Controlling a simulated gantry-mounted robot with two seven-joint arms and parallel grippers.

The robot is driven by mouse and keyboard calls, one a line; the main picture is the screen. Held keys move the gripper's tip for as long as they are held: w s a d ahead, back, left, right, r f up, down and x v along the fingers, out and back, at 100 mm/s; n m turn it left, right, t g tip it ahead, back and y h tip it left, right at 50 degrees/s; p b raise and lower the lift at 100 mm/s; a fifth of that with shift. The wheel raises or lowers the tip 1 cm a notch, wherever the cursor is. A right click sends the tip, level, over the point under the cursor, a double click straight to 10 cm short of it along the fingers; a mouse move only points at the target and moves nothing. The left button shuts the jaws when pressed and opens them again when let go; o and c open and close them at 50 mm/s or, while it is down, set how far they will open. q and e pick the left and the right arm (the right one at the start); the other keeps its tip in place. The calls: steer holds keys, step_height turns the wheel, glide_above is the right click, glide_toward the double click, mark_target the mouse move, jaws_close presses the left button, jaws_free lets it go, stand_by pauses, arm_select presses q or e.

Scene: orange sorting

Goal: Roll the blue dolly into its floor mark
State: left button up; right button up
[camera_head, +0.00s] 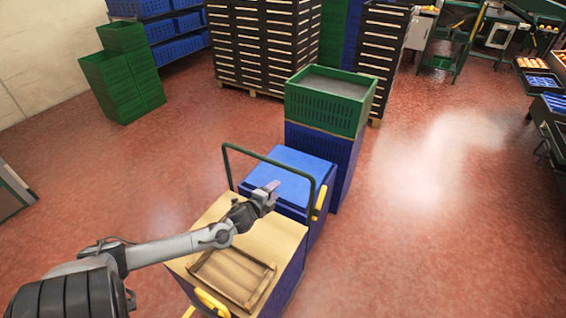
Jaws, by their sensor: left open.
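A blue box-shaped unit (288,180) with a flat blue top stands in the middle of the camera_head view, with a yellow handle (320,203) on its right side. It seems to be the blue dolly, but its wheels are hidden. A dark green tubular handle (262,158) rises at its near side. My left gripper (272,188) is open and empty, above the blue top's near edge and close to the handle; I cannot tell whether it touches. No floor mark can be made out. My right gripper is out of view.
A wood-topped blue cart (222,213) with a shallow wooden tray (232,277) stands nearest, under my left arm. A green crate on blue ones (328,105) stands just beyond the blue unit. Green crates (122,75) stand back left. Red floor on the right is clear.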

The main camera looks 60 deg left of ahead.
mark_target(284, 168)
arm_select(q)
steer(key=shift+y, duration=0.4)
steer(key=w+a, duration=0.2)
steer(key=w+a+r+b, duration=0.1)
steer(key=w+a, duration=0.1)
steer(key=w, duration=0.1)
steer(key=w+a, duration=0.2)
steer(key=shift+w+a+r+b, duration=0.2)
steer(key=shift+w+a+b, duration=0.1)
steer(key=shift+w+a, duration=0.1)
steer(key=shift+b+x, duration=0.3)
steer(key=shift+x, duration=0.85)
jaws_close()
